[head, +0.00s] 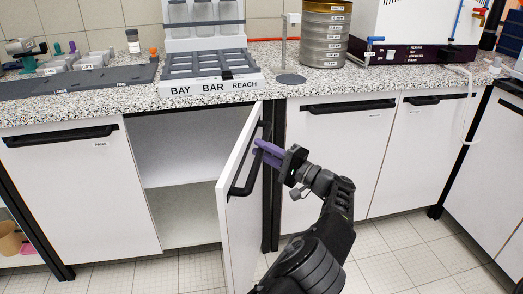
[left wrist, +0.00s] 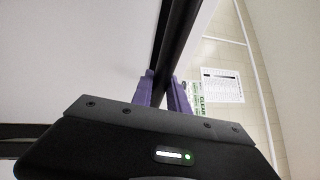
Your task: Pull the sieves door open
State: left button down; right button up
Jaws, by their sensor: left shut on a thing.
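The white door (head: 235,225) of the cabinet under the counter stands swung out, seen nearly edge-on. Its black bar handle (head: 240,187) is on the face turned to the right. My left gripper (head: 262,147) has purple fingers and is shut on this handle near its upper end. In the left wrist view the black handle bar (left wrist: 180,35) runs between the two purple fingers (left wrist: 163,92). Any label on this door is hidden from me. My right gripper is not in view.
The opened cabinet shows an empty shelf (head: 180,165). Closed white doors stand left (head: 75,190) and right (head: 335,165) of it. The speckled counter (head: 130,100) above bears a labelled rack (head: 205,65) and a sieve stack (head: 322,35). The tiled floor (head: 400,245) in front looks clear.

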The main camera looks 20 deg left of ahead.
pick_arm(q)
jog(key=c, duration=1.3)
grip_release()
jog(key=shift+d, duration=0.1)
jog(key=b+v, duration=0.1)
jog(key=v, duration=0.6)
jog(key=shift+d, duration=0.3)
jog(key=shift+f, duration=0.1)
